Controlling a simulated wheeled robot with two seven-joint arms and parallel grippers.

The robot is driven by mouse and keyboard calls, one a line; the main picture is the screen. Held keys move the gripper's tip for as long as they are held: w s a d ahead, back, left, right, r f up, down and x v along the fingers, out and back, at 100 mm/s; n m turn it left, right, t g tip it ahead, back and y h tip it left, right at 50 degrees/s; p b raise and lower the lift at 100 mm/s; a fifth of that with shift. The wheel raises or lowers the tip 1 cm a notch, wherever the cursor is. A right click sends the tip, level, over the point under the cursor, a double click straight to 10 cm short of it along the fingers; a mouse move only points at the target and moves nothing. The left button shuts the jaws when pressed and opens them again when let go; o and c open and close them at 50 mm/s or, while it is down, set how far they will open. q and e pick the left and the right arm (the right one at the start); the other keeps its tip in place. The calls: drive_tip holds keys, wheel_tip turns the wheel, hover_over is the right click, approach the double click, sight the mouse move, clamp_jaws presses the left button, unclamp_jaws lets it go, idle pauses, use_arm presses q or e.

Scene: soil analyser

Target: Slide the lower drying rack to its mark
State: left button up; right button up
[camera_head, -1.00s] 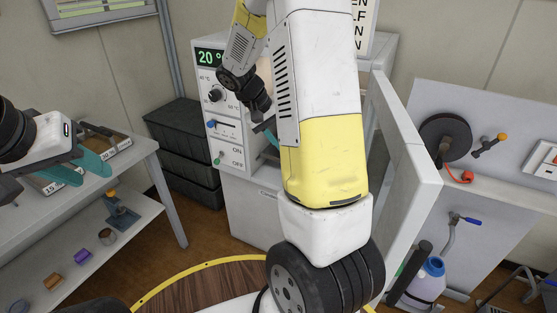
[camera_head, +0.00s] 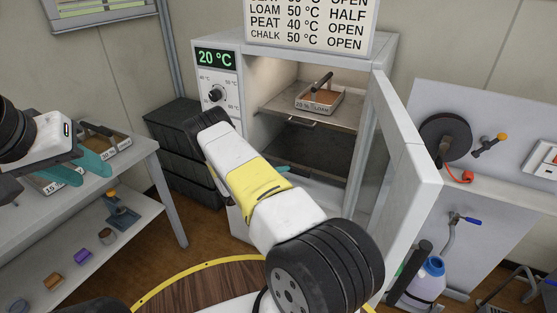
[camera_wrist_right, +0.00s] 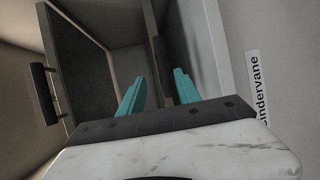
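The lower drying rack (camera_head: 310,150) is the dark shelf low in the open oven (camera_head: 249,130); my right arm partly covers the oven front. My right gripper (camera_head: 284,168) is at the cavity's lower front, with only a bit of teal finger showing. In the right wrist view its fingers (camera_wrist_right: 160,84) stand apart, with a narrow dark bar (camera_wrist_right: 159,58) seen between them; I cannot tell whether they touch it. A dark panel with a black handle (camera_wrist_right: 43,92) is at left there. I cannot make out the mark.
The upper rack (camera_head: 272,97) holds a tray (camera_head: 318,102) labelled loam. The oven door (camera_head: 410,160) stands open on the right. A chart (camera_head: 310,25) is above the oven. Black crates (camera_head: 185,140) stand left of it. The left bench (camera_head: 145,150) carries trays.

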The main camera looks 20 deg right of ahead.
sight(294, 173)
drive_tip(key=shift+w+d+f+t, duration=0.2)
drive_tip(key=shift+d+f+t, duration=0.1)
drive_tip(key=shift+f, duration=0.3)
drive_tip(key=x, duration=0.7)
clamp_jaws()
drive_tip(key=shift+s, duration=0.1)
idle(0.9)
